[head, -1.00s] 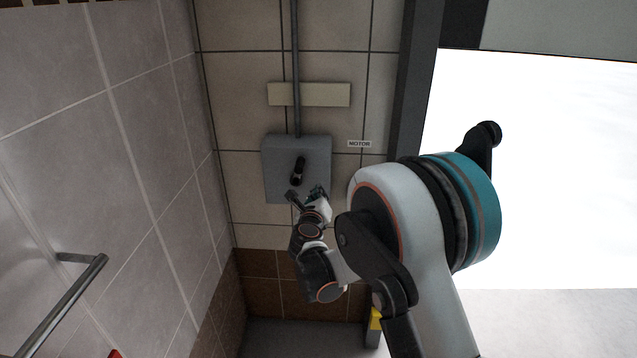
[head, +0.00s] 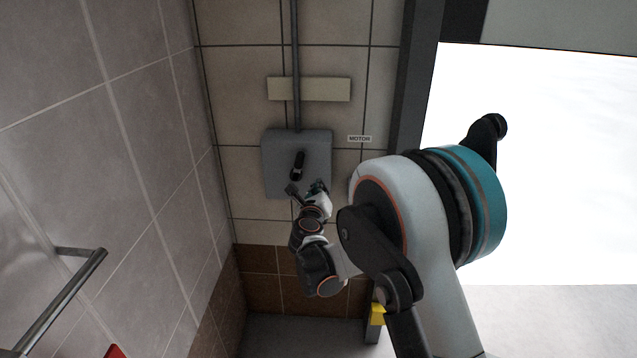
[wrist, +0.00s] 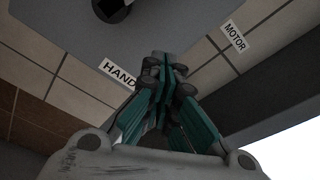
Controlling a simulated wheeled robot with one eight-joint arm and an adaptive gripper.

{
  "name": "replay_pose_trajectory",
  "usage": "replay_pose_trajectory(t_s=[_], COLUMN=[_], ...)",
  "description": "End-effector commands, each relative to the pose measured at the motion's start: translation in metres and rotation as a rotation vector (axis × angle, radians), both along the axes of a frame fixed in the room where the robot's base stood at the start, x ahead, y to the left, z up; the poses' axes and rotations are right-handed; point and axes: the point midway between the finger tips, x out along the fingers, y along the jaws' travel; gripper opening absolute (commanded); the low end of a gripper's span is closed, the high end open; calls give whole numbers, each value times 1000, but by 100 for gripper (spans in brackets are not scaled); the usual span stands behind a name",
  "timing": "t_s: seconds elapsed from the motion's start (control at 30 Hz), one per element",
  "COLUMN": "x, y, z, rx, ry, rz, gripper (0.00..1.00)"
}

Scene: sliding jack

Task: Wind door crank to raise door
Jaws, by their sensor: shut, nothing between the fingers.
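The door crank is a short black handle (head: 298,164) on a grey wall box (head: 272,160). In the wrist view its dark round part (wrist: 112,8) is cut off by the top edge, on the underside of the grey box (wrist: 180,20). My gripper (head: 306,187) is just below the crank, in front of the box's lower edge. In the wrist view its fingers (wrist: 165,65) are together and empty, apart from the crank. A grey panel (head: 560,24), perhaps the door, is at the upper right above a bright opening.
A "MOTOR" label (head: 359,139) is right of the box, and a "HAND" label (wrist: 118,73) shows beside my fingers. A pipe (head: 295,60) runs up from the box. A tiled wall with a metal rail (head: 70,300) stands at left. A dark door post (head: 412,80) is at right.

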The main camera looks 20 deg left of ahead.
Motion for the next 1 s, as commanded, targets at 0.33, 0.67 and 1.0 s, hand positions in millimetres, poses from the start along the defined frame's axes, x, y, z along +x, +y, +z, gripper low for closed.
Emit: replay_pose_trajectory(t_s=[0.33, 0.67, 1.0], x=[-22, -51, -76], y=[-5, -12, -18], z=[-1, -1, -1], rx=[0, -1, 0], ry=[0, 0, 0], rz=[0, 1, 0], gripper=[0, 0, 0])
